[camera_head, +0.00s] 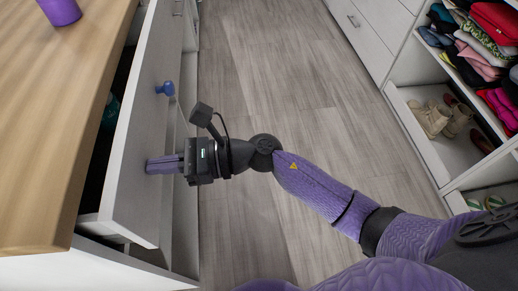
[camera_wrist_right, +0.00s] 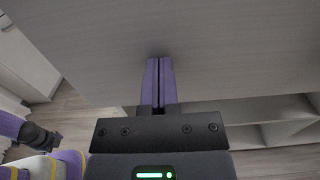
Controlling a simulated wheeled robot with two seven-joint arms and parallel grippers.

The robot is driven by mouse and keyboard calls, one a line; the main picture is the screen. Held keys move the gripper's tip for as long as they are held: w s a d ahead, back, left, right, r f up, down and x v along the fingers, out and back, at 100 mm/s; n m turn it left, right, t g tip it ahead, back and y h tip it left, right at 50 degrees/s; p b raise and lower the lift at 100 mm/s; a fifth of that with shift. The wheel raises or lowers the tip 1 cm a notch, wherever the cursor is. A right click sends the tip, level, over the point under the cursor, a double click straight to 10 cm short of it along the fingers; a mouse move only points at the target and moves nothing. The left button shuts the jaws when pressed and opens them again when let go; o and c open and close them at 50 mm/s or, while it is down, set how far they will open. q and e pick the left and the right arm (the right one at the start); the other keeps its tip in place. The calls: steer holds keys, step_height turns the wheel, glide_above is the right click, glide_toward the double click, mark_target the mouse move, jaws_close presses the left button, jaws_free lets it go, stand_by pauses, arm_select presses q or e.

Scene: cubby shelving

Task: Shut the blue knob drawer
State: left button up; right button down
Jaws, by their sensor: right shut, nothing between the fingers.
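The drawer (camera_head: 139,150) with the blue knob (camera_head: 166,88) is partly open in the head view, its white front standing out from the wooden-topped cabinet on the left. My right gripper (camera_head: 150,165) is shut and empty, with its purple fingertips at the drawer front, below the knob in the picture. In the right wrist view the shut fingers (camera_wrist_right: 160,64) point at the pale drawer front (camera_wrist_right: 200,45) and seem to touch it; exact contact is hard to tell. The knob does not show in the wrist view. My left gripper is not clearly in view.
A wooden countertop (camera_head: 60,110) with a purple cup (camera_head: 60,10) covers the cabinet. A dark teal item (camera_head: 110,110) shows inside the open drawer. Shelving with folded clothes (camera_head: 490,45) and boots (camera_head: 430,117) stands at the right. The wood floor (camera_head: 290,80) between is clear.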

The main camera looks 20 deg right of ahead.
steer(key=x, duration=0.5)
steer(key=shift+w+a, duration=0.1)
steer(key=shift+a, duration=0.3)
steer(key=shift+a+r, duration=0.1)
